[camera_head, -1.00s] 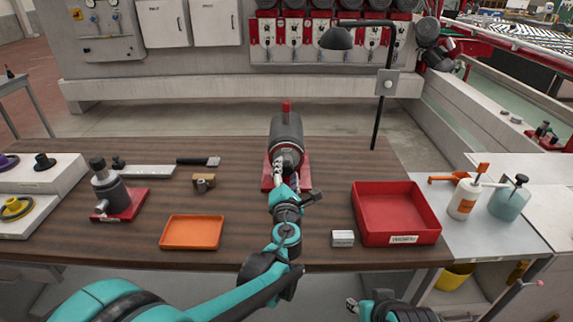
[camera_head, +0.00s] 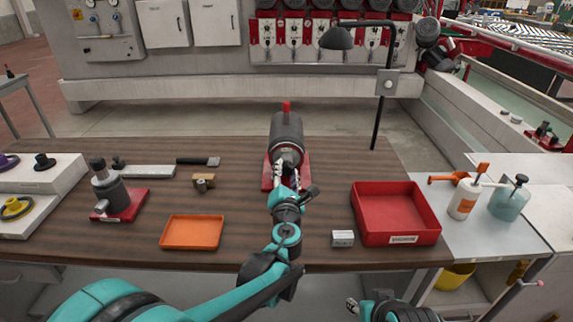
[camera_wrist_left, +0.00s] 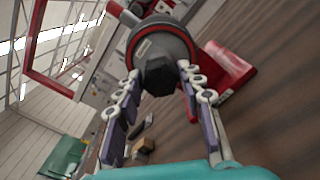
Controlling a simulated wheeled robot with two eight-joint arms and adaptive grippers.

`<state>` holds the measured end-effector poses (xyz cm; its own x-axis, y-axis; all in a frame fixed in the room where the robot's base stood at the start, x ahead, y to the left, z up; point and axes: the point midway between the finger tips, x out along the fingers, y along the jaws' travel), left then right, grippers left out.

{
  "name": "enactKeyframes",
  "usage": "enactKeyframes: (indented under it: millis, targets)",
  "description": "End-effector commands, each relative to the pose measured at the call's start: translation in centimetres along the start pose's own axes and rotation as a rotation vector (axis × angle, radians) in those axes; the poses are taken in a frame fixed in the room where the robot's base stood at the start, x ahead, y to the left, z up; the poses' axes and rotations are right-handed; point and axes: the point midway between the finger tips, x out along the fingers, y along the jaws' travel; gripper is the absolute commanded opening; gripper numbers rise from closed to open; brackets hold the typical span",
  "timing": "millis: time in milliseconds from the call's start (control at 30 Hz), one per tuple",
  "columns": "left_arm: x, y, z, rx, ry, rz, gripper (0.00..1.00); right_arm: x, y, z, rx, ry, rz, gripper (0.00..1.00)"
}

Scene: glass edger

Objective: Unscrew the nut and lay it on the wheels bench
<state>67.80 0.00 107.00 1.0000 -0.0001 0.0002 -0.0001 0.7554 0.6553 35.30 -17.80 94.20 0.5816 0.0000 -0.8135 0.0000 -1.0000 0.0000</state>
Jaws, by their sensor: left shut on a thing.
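A grey cylindrical spindle unit (camera_head: 287,132) with a red knob on top stands on a red base (camera_head: 304,172) at the middle of the bench. In the left wrist view, a dark hexagonal nut (camera_wrist_left: 160,76) sits at the end of the spindle body (camera_wrist_left: 165,38). My left gripper (camera_head: 286,168) is at the unit's near end; its fingers, seen in the left wrist view (camera_wrist_left: 159,70), flank the nut and are shut on it. The nut is largely hidden in the head view. My right gripper (camera_head: 353,304) is low at the bottom edge, mostly cut off.
On the wooden bench (camera_head: 250,190) are an orange tray (camera_head: 192,232), a red bin (camera_head: 393,207), a small white block (camera_head: 343,238), a brass-coloured block (camera_head: 204,182), and a grey device on a red plate (camera_head: 123,208). White stands with wheels (camera_head: 52,180) are at left. A lamp pole (camera_head: 382,110) stands behind.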

Motion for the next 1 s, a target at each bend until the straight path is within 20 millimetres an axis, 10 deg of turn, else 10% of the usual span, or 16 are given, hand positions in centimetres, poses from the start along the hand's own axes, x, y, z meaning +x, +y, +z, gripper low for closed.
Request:
enactKeyframes:
  millis: [700,1000]
  targets:
    - [-0.08,0.01,0.01,-1.211,0.0,0.0,0.03,0.02,0.0,0.02,0.0,0.0,0.0,0.4]
    - [-0.38,0.01,0.02,-1.199,0.0,0.0,0.03,0.0,0.0,0.0,0.0,0.0,0.0,0.4]
